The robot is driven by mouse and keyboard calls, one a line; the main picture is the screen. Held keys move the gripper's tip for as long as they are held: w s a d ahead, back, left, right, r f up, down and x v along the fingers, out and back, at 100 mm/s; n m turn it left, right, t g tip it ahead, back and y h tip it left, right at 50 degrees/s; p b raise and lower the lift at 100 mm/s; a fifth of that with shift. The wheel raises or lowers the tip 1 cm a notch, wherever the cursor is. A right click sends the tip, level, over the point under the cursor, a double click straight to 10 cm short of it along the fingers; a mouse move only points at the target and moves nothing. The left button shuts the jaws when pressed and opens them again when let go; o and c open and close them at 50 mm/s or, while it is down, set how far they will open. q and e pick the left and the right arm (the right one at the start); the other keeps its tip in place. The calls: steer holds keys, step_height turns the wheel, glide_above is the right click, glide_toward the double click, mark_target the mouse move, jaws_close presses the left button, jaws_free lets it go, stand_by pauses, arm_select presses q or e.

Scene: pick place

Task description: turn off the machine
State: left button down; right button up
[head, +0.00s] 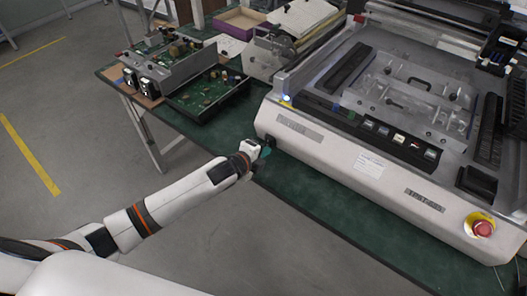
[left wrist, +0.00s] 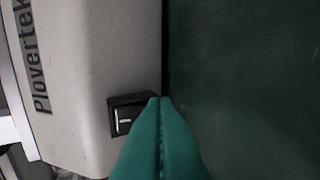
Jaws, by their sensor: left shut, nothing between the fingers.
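The machine (head: 300,128) is a large pale unit on the green table at the right of the head view. A black rocker switch (left wrist: 126,118) sits low on its pale housing in the left wrist view, with a white line mark on it. My left gripper (head: 264,152) is at the front left corner of the machine in the head view. In the left wrist view its teal fingers (left wrist: 160,102) are shut and empty, with the tips right beside the switch; I cannot tell whether they touch it. My right gripper is not in view.
A red emergency stop button (head: 482,228) is on the machine's front right. A row of buttons (head: 398,138) lies on its top. Circuit boards in a black tray (head: 208,98) stand at the table's left. The green table top (head: 330,215) is clear along the machine's front.

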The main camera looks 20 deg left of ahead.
arm_select(q)
steer(key=shift+w+f+b, duration=0.1)
steer(key=shift+f+b, duration=0.25)
steer(key=shift+b, duration=0.25)
steer(key=shift+w+r+t, duration=0.1)
steer(key=shift+r+t, duration=0.05)
steer(key=shift+t, duration=0.15)
steer(key=shift+r+p, duration=0.9)
steer(key=shift+r, duration=0.05)
